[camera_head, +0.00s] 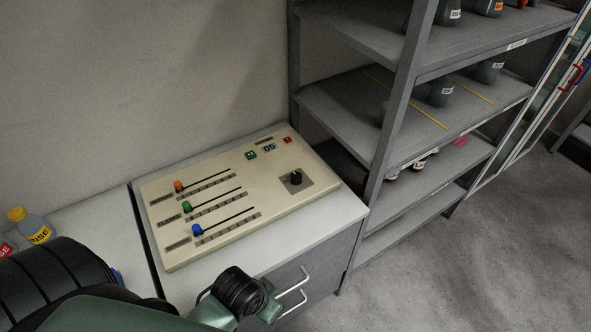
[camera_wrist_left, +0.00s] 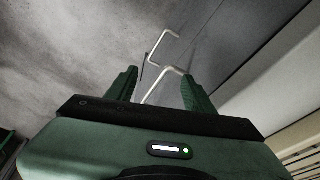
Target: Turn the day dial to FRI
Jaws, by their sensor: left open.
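The day dial seems to be the black round knob (camera_head: 296,178) on a grey square plate at the right part of the beige control panel (camera_head: 255,222). Its markings are too small to read, so I cannot tell which day it points to. My left gripper (camera_wrist_left: 160,84) is open and empty in the left wrist view, with its two green fingers apart and drawer handles beyond them. In the head view, my left arm's wrist is in front of the cabinet, below and apart from the panel. My right gripper is not in view.
The panel has orange, green and blue sliders (camera_head: 197,230), a small display (camera_head: 269,148) and green and red buttons. It lies on a white-topped cabinet (camera_head: 335,215) with metal drawer handles (camera_head: 293,290). A grey shelf (camera_head: 395,110) with bottles stands right. A yellow-capped bottle (camera_head: 35,228) stands left.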

